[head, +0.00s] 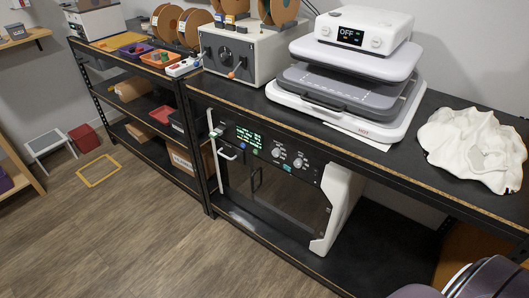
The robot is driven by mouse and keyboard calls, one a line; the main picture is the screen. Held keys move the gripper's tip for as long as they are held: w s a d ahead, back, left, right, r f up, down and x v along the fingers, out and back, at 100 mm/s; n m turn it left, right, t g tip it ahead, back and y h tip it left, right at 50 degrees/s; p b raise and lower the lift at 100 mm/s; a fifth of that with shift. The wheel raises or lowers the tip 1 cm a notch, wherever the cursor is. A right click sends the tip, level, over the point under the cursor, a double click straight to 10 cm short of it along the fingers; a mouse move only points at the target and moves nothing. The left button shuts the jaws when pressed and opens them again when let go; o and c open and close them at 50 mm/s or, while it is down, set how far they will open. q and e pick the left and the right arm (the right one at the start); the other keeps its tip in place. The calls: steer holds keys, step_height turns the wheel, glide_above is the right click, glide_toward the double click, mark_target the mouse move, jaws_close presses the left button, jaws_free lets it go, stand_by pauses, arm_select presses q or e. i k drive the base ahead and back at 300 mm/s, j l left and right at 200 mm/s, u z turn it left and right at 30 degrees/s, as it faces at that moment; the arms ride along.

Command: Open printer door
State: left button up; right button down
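In the head view, a large machine, which looks like the printer (290,205), stands on the lower shelf of the black bench. It has white side panels and a dark front. A green-text display (248,137) and several knobs sit along its top front. Its dark front door (285,205) looks shut. Neither my left nor my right gripper is in view.
A white heat press (355,65) reading OFF, a beige box (240,52) with spools above it, and a crumpled white cloth (472,148) are on the bench top (405,165). A second shelf unit stands to the left. The wooden floor (130,225) in front is mostly clear.

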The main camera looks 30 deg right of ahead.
mark_target(302, 203)
steer(key=z, duration=1)
